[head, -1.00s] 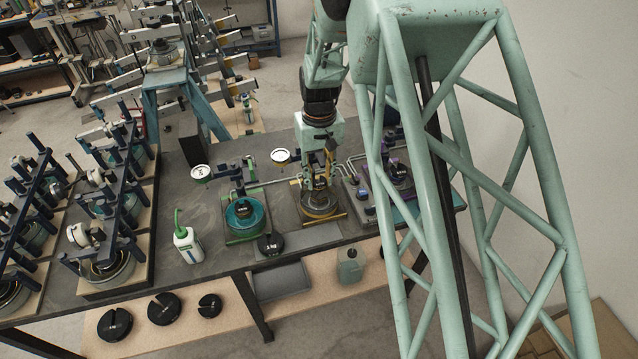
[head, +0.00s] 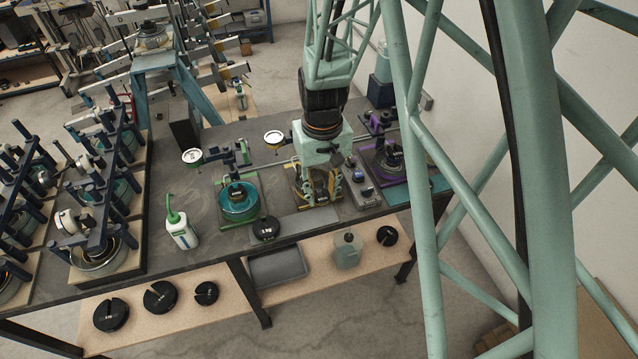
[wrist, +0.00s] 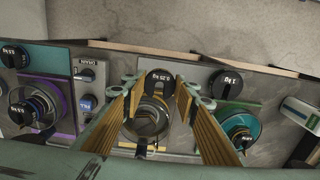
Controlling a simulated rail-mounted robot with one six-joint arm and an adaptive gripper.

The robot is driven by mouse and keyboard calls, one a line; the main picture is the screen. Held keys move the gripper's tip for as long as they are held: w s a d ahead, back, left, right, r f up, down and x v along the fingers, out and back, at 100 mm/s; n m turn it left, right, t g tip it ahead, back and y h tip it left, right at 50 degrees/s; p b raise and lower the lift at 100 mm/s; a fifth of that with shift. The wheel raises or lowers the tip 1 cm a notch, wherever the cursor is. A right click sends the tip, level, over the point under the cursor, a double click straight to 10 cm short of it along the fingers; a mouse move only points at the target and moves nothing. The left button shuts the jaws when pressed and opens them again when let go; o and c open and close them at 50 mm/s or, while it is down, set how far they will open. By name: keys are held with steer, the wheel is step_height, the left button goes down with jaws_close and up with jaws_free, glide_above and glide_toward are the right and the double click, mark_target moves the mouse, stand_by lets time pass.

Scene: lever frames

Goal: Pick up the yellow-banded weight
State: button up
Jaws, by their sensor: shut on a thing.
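A black weight marked 0.25 kg (wrist: 160,80) sits between the two fingers of my gripper (wrist: 158,92) in the wrist view. The gripper is shut on it, with a gold-padded finger on either side. I cannot make out a yellow band on it. Below it in that view is a round metal pan (wrist: 148,118) on a yellow-edged station. In the head view my gripper (head: 319,186) points down over this station and mostly hides the weight. I cannot tell whether the weight is clear of the pan.
A teal pot station (head: 238,203) stands left, a purple-edged station (head: 392,160) right. A black weight (head: 266,229) lies near the table's front edge, and a white bottle (head: 182,232) stands further left. Lever frames (head: 98,215) crowd the left. More weights (head: 160,297) lie on the lower shelf.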

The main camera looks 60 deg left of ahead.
mark_target(324, 192)
steer(key=shift+s+d+r, duration=0.1)
steer(key=shift+s+d, duration=0.2)
steer(key=shift+d, duration=0.3)
steer(key=shift+s+d+r, duration=0.1)
steer(key=shift+s+d, duration=0.15)
steer(key=shift+d, duration=0.3)
steer(key=shift+r+p, duration=0.35)
steer(key=shift+r, duration=1.35)
steer(key=shift+w+d+f, duration=0.1)
steer(key=shift+w+f, duration=0.05)
